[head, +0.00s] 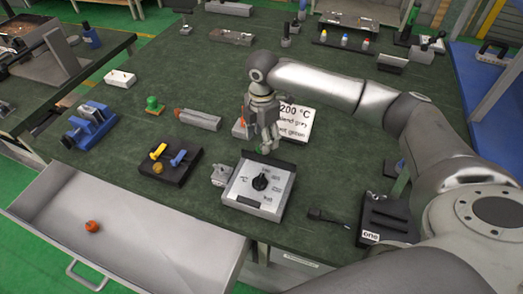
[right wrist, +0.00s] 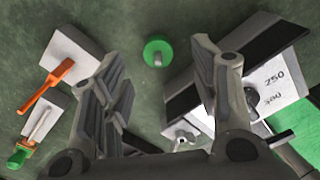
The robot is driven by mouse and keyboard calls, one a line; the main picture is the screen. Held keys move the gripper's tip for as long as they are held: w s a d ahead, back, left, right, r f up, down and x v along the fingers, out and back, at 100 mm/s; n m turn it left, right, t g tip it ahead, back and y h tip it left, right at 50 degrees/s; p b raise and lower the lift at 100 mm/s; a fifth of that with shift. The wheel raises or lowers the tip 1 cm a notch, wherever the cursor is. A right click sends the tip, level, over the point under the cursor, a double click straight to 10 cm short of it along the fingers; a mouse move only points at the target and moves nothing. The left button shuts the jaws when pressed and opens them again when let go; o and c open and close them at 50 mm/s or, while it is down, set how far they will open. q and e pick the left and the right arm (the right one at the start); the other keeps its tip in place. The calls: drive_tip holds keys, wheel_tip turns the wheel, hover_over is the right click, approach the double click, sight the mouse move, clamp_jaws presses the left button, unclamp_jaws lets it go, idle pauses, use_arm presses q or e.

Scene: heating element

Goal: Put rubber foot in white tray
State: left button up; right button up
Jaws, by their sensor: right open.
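A green round piece with a short grey stem, which looks like the rubber foot (right wrist: 158,52), lies on the dark green table. In the head view it shows partly (head: 262,150) below my right gripper, just behind the control box. My right gripper (head: 264,143) points down over it. In the right wrist view the fingers (right wrist: 165,100) are apart, with nothing between them; the green piece lies ahead of the gap. A pale open tray or drawer (head: 150,235), perhaps the white tray, is at the lower left with a small orange-red piece (head: 92,226) inside. My left gripper is out of view.
The control box (head: 245,190) with a black dial stands close in front of my right gripper. A white sign (head: 297,122) reading 200 °C is behind it. A black block with yellow and blue levers (head: 165,165) stands between the gripper and the pale tray.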

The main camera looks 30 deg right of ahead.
wheel_tip(320, 180, down, 4)
drive_tip(key=shift+w+f+p, duration=0.15)
drive_tip(key=shift+f+p, duration=0.05)
drive_tip(key=shift+p, duration=0.2)
drive_tip(key=shift+c, duration=0.3)
drive_tip(key=c, duration=1)
